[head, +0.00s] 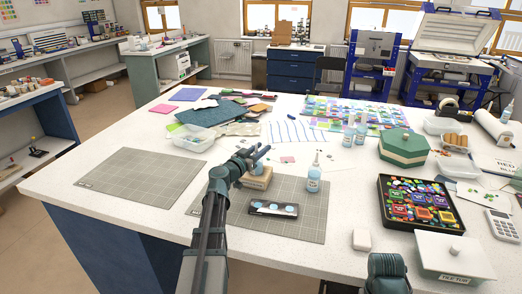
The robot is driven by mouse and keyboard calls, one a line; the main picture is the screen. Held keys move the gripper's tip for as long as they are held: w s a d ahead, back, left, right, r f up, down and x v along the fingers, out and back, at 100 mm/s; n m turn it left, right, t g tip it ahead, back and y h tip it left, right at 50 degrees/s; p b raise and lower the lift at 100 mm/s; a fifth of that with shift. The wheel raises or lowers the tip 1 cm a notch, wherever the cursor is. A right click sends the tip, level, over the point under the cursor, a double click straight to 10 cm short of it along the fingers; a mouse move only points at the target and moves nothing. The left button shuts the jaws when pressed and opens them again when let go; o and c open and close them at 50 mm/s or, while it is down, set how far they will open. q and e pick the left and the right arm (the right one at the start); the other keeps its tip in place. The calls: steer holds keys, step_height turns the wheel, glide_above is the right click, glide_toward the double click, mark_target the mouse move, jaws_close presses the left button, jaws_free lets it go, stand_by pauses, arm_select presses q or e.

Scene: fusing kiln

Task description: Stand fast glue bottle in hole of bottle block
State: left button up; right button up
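A small bottle (314,182) with a pale blue body and a thin pointed tip stands upright on the grey cutting mat (305,226). Two similar bottles, a left one (348,136) and a right one (361,133), stand upright farther back. Their labels are too small to read, so I cannot tell which is the fast glue. A light wooden block (258,183), likely the bottle block, sits on the mat, partly hidden by my arm; its holes are not visible. My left gripper (261,152) is above and behind the block, left of the near bottle. Its finger opening is unclear.
A black tray with pale discs (273,209) lies in front of the block. A tray of coloured glass (419,204), a green lidded box (404,147) and a white box (455,258) stand to the right. The left mat (142,182) is clear.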

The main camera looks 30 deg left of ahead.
arm_select(q)
steer(key=o, duration=0.4)
steer(key=shift+r, duration=0.3)
steer(key=s, duration=0.8)
steer(key=s+a, duration=0.1)
steer(key=s, duration=0.3)
steer(key=shift+f, duration=0.15)
